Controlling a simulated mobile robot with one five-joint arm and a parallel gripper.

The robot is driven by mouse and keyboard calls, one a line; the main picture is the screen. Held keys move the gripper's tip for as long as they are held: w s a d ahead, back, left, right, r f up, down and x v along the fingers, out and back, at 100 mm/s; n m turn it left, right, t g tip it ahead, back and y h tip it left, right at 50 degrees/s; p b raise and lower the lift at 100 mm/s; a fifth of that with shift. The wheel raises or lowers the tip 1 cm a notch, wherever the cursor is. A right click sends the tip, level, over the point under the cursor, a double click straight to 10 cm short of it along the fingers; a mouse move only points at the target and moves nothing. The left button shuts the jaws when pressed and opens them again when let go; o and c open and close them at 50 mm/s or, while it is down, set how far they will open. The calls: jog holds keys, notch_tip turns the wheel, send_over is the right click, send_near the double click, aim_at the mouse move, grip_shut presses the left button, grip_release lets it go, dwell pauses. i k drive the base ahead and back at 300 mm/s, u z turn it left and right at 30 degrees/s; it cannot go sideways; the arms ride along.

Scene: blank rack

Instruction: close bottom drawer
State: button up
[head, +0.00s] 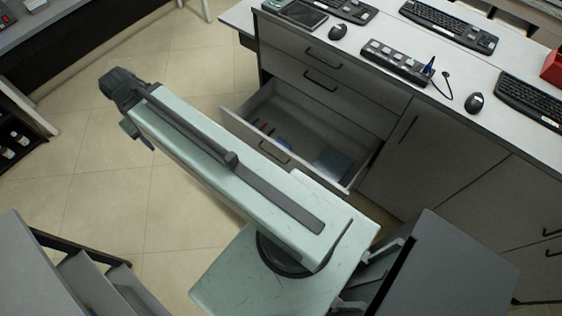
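The open drawer (345,121) is the lowest drawer I can see in the cabinet under the counter. It is pulled well out, and its front panel (262,141) carries a dark bar handle (274,152). Small red and blue items and a flat bluish-grey item lie inside. My pale green arm stretches from the lower right to the upper left, in front of the drawer and left of it. It hides the floor below the front panel. A dark joint shows at the arm's far end. No gripper fingers are visible.
Two shut drawers (300,62) sit above the open one. A cupboard door (398,160) is to its right. The counter (365,28) holds keyboards, mice and a power strip (398,62). Tiled floor (105,190) is clear at left. Grey furniture (30,262) stands at lower left.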

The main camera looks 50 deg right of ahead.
aim_at(310, 126)
jog(key=u, duration=0.05)
jog(key=i, duration=0.4)
jog(key=z, duration=1.95)
